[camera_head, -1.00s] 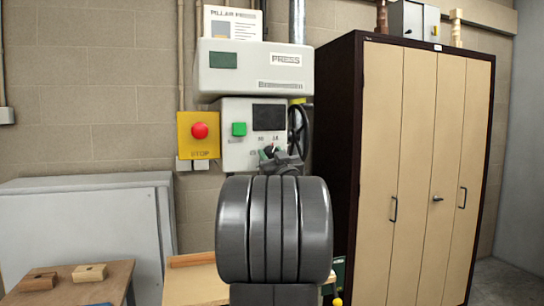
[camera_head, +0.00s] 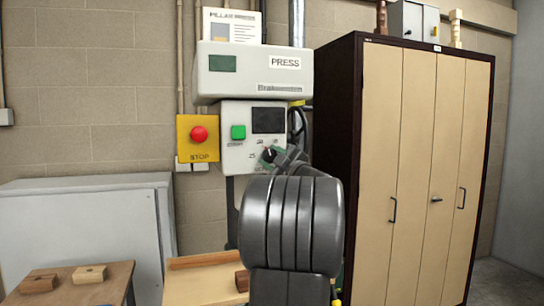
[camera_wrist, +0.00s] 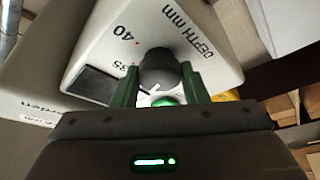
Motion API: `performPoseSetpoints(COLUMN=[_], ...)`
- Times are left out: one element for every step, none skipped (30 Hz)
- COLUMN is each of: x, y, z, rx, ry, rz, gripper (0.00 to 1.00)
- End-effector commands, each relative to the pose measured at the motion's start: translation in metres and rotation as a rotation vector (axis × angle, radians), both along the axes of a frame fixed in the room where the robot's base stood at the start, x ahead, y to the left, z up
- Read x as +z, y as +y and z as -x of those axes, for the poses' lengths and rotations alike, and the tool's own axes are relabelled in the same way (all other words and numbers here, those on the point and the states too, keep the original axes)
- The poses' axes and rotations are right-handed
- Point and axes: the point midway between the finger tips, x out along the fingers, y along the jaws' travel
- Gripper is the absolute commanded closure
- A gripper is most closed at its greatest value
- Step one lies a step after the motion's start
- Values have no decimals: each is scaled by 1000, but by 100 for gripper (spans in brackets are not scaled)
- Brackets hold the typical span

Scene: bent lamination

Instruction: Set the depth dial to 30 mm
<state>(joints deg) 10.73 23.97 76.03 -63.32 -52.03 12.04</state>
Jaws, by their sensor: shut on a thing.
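The depth dial is a dark round knob (camera_wrist: 158,66) on the white press panel (camera_wrist: 195,32), which reads "DEPTH mm". The marks 40 and 35 show on the panel. A short white pointer line shows near the knob's lower edge in the wrist view, but the mark it points at is hidden by a finger. My gripper (camera_wrist: 160,84) has one green finger on each side of the knob and is shut on it. In the head view my gripper (camera_head: 270,154) is at the dial, low on the panel, and my arm covers part of the dial's right side.
A green button (camera_head: 238,132) and a dark screen (camera_head: 268,120) sit above the dial. The yellow box with the red stop button (camera_head: 199,133) is to the left. A black handwheel (camera_head: 298,128) is close on the right, before the tall cabinet (camera_head: 420,170).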

Motion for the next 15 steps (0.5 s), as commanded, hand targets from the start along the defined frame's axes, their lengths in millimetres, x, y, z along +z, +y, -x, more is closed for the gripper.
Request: performPoseSetpoints(x=[1,1,1,1,1,1,1,0,0,0,0,0,0,0,0], y=[-1,-1,-1,-1,-1,-1,-1,-1,-1,-1,-1,-1,-1,-1,-1], z=[0,0,0,0,0,0,0,0,0,0,0,0,0,0,0], rx=[-2,-1,-2,-1,-1,-1,-1,-1,0,0,0,0,0,0,1], ry=[-9,-14,-23,-27,-31,-38,-42,-45,-50,-54,-57,-59,-61,-63,-64], rz=[31,50,73,89,104,123,135,146,161,170,178,187,194,199,204], gripper=[83,83,83,83,83,83,83,83,83,83,83,83,83,83,83])
